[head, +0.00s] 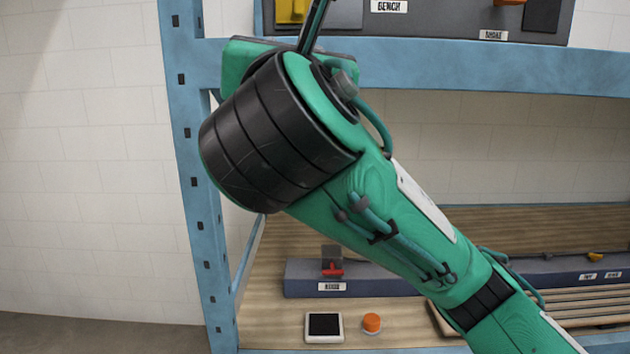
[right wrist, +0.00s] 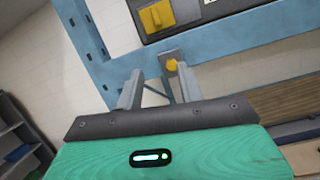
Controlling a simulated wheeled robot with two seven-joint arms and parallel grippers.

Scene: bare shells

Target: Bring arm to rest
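My right arm (head: 390,220), green with black joints, reaches in from the lower right of the head view and rises across the blue rack. Its gripper is mostly out of the head view at the top. In the right wrist view my right gripper (right wrist: 160,88) shows two grey fingers set apart, with no object held between them. Behind the fingers is a blue rack beam with a yellow knob (right wrist: 172,65) on a grey plate; I cannot tell whether a finger touches it. My left gripper is not in view.
A blue rack (head: 185,150) carries a dark panel (head: 440,22) above. The wooden lower shelf holds a dark strip with a red switch (head: 332,268), a small screen (head: 324,326), an orange button (head: 371,322) and wooden slats (head: 590,305). Left of the rack, only wall and floor show.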

